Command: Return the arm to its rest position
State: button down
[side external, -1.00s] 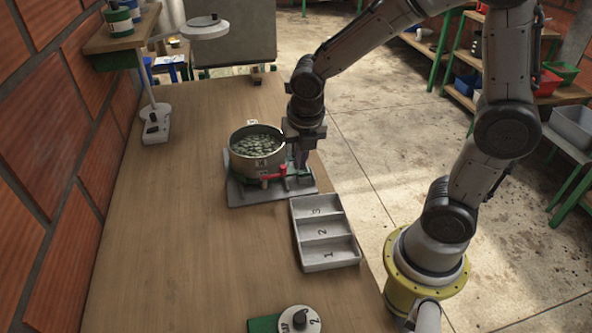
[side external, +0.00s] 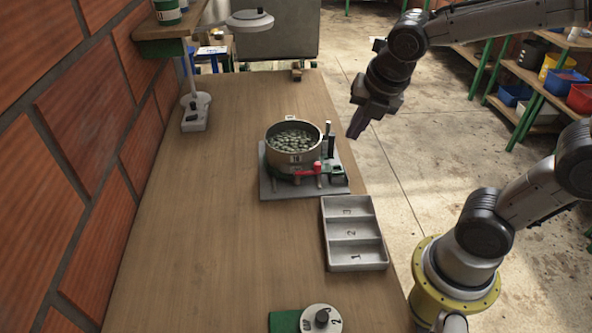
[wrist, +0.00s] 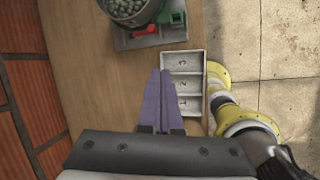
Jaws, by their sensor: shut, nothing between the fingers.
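My gripper (side external: 356,130) is in the air to the right of the pot, past the table's right edge in the side view. Its purple fingers are together and empty; they also show in the wrist view (wrist: 160,98). The metal pot (side external: 293,160), full of greenish pieces, sits on a grey base plate (side external: 275,187) on the wooden table. A red part (side external: 316,168) and a black upright handle (side external: 328,140) are at the pot's right side. The pot also shows at the top of the wrist view, partly cut off (wrist: 147,18).
A grey tray (side external: 325,232) with three numbered compartments lies by the table's right edge. A round white knob piece (side external: 336,320) on green is at the front. A lamp-like stand (side external: 195,118) is at the back left, beside the brick wall (side external: 60,180). The table's left half is clear.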

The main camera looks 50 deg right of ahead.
jog(key=s+a+r+m+t+y, duration=0.1)
jog(key=s+m, duration=1)
jog(key=m, duration=1.3)
jog(key=shift+a+r+y, duration=0.3)
jog(key=shift+a+r, duration=0.15)
jog(key=shift+a, duration=0.15)
